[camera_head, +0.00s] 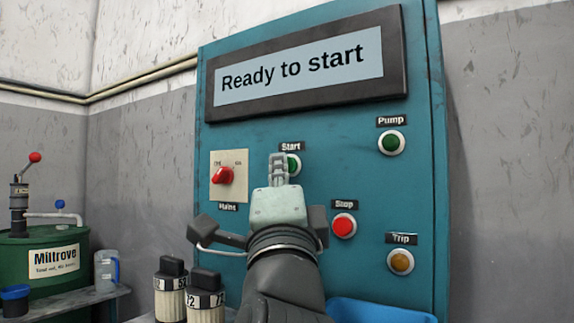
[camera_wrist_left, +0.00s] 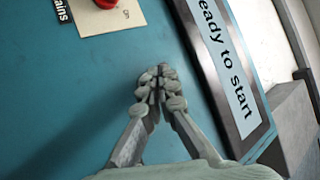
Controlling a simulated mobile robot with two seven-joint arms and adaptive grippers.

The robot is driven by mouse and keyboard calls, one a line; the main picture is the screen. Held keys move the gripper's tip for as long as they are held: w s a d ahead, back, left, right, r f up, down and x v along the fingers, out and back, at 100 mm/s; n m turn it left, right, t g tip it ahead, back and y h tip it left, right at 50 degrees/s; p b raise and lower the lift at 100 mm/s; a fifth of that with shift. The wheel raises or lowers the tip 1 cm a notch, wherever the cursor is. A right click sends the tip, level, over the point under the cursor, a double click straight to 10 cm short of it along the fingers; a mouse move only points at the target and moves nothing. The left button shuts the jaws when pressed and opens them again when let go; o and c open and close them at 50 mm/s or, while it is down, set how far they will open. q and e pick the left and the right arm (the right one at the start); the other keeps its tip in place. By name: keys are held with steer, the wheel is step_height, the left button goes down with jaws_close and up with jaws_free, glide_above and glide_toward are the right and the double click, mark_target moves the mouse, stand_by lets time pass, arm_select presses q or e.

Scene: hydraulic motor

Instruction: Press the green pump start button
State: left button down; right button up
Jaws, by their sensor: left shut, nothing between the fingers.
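The green start button (camera_head: 294,166) is on the teal panel (camera_head: 340,180) under a "Start" label, partly hidden by my left gripper. My left gripper (camera_head: 278,158) is shut and empty, its fingertips overlapping the button's left side in the head view. I cannot tell whether they touch it. In the left wrist view the shut fingertips (camera_wrist_left: 160,75) are in front of the panel, and the green button does not show. A second round green light (camera_head: 391,143) sits under a "Pump" label at upper right. The display (camera_head: 295,72) reads "Ready to start".
A red mains switch (camera_head: 223,175) is left of the gripper. A red stop button (camera_head: 343,225) and an amber trip light (camera_head: 401,262) are at lower right. A green drum (camera_head: 45,263), a jug (camera_head: 107,270) and two white canisters (camera_head: 206,300) stand below left.

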arm_select(q)
steer(key=shift+w+d, duration=0.1)
steer(key=shift+w, duration=0.1)
steer(key=shift+s, duration=0.1)
stand_by(0.4)
steer(key=shift+s+a, duration=0.45)
steer(key=shift+s, duration=0.1)
steer(key=shift+s, duration=0.1)
steer(key=s+a, duration=0.1)
steer(key=s, duration=0.1)
steer(key=s+a+p, duration=0.1)
steer(key=s+a, duration=0.1)
steer(key=shift+p, duration=0.3)
steer(key=shift+w, duration=0.1)
stand_by(0.6)
